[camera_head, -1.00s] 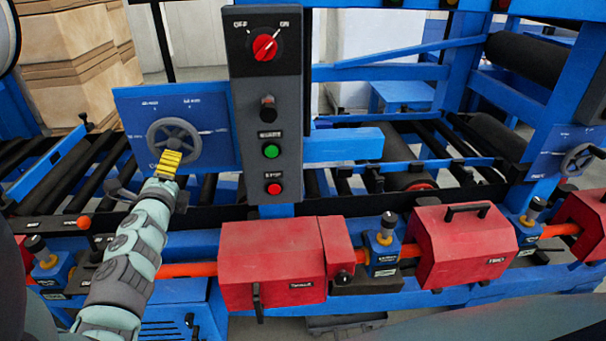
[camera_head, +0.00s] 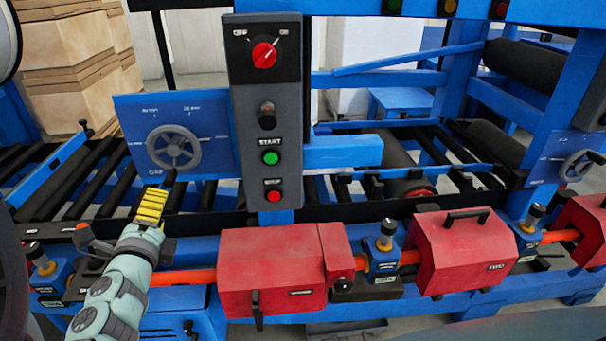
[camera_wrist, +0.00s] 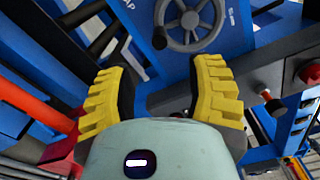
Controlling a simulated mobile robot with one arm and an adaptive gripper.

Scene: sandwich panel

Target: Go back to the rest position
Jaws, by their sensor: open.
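My gripper (camera_head: 150,207) is at the lower left in the head view, below the grey handwheel (camera_head: 174,148) on its blue plate. In the wrist view its yellow fingers (camera_wrist: 163,95) stand apart with nothing between them. The handwheel shows beyond the fingertips in the wrist view (camera_wrist: 190,22), apart from them.
The grey control panel (camera_head: 268,110) with a red knob (camera_head: 264,55), green button (camera_head: 270,158) and red button (camera_head: 274,196) stands right of my gripper. Red boxes (camera_head: 272,268) and an orange pipe (camera_head: 185,277) run along the front. Black rollers (camera_head: 70,190) lie behind.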

